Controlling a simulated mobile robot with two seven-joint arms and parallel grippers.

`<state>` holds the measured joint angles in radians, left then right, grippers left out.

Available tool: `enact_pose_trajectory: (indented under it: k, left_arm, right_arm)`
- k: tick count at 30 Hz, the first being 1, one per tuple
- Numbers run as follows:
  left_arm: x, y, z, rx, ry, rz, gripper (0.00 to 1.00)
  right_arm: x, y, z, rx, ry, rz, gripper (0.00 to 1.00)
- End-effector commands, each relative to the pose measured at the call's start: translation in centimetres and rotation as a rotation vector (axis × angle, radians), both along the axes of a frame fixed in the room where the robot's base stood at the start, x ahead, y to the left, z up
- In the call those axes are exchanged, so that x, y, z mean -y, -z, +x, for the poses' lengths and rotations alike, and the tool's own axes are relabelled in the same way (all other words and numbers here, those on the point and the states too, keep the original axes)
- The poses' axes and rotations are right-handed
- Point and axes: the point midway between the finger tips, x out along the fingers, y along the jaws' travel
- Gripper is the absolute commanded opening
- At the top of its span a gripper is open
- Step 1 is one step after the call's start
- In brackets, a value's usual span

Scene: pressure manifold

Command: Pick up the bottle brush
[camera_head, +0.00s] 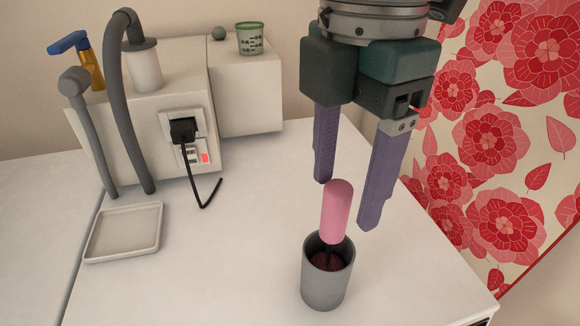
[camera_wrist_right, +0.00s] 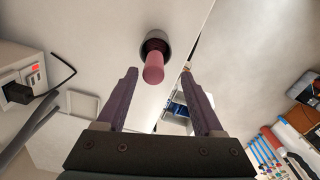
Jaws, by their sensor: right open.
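The bottle brush (camera_head: 336,211) stands upright with its pink handle up, its lower end inside a grey cylindrical cup (camera_head: 327,284) on the white counter. In the right wrist view the pink handle (camera_wrist_right: 154,67) shows between and beyond the fingertips, with the cup (camera_wrist_right: 155,42) behind it. My right gripper (camera_head: 343,202) is open and empty, its purple fingers pointing down on either side of the handle's top, with no visible contact. The brush head is mostly hidden inside the cup. My left gripper is not in view.
A shallow tray (camera_head: 124,232) lies on the counter at left. A grey faucet (camera_head: 130,100) and a wall outlet (camera_head: 187,137) with a black plug and cord stand behind. A green cup (camera_head: 250,38) sits on the ledge. Red floral wallpaper (camera_head: 505,120) is at right.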

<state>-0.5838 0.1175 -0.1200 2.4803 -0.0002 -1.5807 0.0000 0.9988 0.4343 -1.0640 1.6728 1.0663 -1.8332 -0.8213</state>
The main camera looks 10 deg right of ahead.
Motion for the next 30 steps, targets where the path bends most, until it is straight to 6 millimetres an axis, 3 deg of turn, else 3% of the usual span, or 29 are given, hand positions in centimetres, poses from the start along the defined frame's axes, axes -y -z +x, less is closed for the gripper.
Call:
enact_pose_trajectory:
  k: [10, 19, 30]
  left_arm:
    - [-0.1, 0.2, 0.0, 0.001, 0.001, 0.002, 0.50]
    - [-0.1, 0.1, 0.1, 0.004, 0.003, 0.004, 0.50]
    - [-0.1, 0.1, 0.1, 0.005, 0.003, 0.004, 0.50]
  right_arm:
    - [-0.2, 4.8, 0.6, -0.002, 0.001, -0.001, 0.69]
    - [-0.2, 5.4, 0.6, 0.002, -0.001, 0.001, 0.69]
    - [-0.2, 5.3, 0.6, 0.002, 0.000, 0.001, 0.28]
